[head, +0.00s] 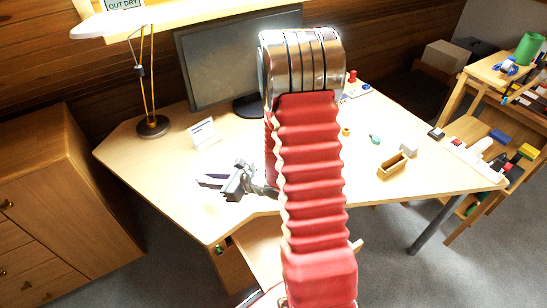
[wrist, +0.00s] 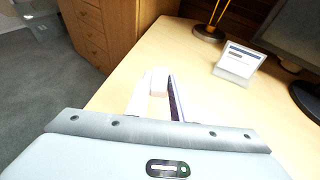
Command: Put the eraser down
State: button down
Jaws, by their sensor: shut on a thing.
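My gripper (head: 212,181) is over the left part of the wooden desk, its fingers pointing left. In the wrist view my gripper (wrist: 157,97) is shut on a small pale block, the eraser (wrist: 158,80), which sits between the fingertips. The fingers hide its sides. In the head view I cannot make out the eraser clearly at the fingertips. The desk (wrist: 200,76) lies beyond and below it with bare wood around. I cannot tell whether the eraser touches the desk or hangs a little above it.
A small white sign (head: 203,134) stands behind my gripper, near the lamp base (head: 153,126) and the monitor (head: 225,62). An open wooden box (head: 397,164) and small items lie on the desk's right part. A wooden cabinet (head: 65,185) stands left of the desk.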

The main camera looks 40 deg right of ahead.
jog(key=d+m+h, duration=0.1)
jog(key=d, duration=0.4)
jog(key=d+m+t+h, duration=0.1)
jog(key=d, duration=0.5)
jog(key=s+d+r+m+h, duration=0.1)
jog(key=d, duration=0.5)
jog(key=shift+m+h, duration=0.3)
jog(key=shift+h, duration=0.1)
jog(key=s+d+m+h, duration=0.1)
jog(key=s+d+h, duration=0.1)
jog(key=d, duration=0.6)
jog(key=s+d+r+m+h, duration=0.1)
jog(key=s+d, duration=0.3)
jog(key=d, duration=0.4)
jog(key=shift+r+m+t+h, duration=0.15)
jog(key=shift+m+t+h, duration=0.15)
jog(key=shift+m+h, duration=0.3)
jog(key=shift+f, duration=2.9)
jog(key=shift+f, duration=0.1)
jog(key=shift+f, duration=2)
jog(key=shift+f, duration=0.1)
